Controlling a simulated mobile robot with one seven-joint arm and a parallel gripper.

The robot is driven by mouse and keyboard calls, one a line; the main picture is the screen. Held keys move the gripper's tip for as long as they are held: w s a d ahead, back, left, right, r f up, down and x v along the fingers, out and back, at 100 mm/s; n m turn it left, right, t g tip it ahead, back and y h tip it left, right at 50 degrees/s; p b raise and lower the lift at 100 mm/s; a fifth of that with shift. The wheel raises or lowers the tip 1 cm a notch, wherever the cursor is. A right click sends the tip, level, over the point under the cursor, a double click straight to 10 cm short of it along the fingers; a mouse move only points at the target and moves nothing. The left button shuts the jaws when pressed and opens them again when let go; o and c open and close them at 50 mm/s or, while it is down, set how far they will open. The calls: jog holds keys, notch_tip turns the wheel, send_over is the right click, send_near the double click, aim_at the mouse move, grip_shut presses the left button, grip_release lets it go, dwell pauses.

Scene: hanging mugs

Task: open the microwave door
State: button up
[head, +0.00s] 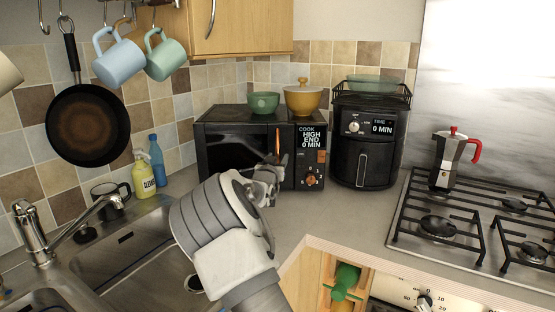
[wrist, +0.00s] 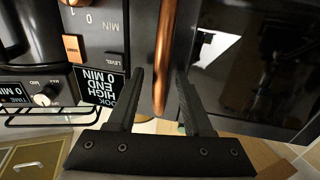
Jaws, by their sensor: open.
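The black microwave (head: 230,125) stands on the counter against the tiled wall, and its door (head: 232,152) looks shut. A copper-coloured upright handle (head: 278,141) is on the door's right side, beside the control panel; its lower part is hidden behind my gripper in the head view. My gripper (head: 270,172) is in front of the microwave. In the wrist view my gripper (wrist: 160,74) is open, with the handle (wrist: 164,55) showing between its two dark fingers. I cannot tell whether either finger touches the handle.
A green bowl (head: 264,103) and a yellow pot (head: 303,99) sit on the microwave. An air fryer (head: 365,145) stands close on its right. A soap bottle (head: 144,175), a blue bottle (head: 156,158) and the sink (head: 120,262) are at left. Mugs hang above left.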

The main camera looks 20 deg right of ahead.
jog(key=shift+w+d, duration=0.15)
jog(key=shift+w, duration=0.1)
jog(key=shift+c, duration=0.2)
grip_shut()
dwell(1.2)
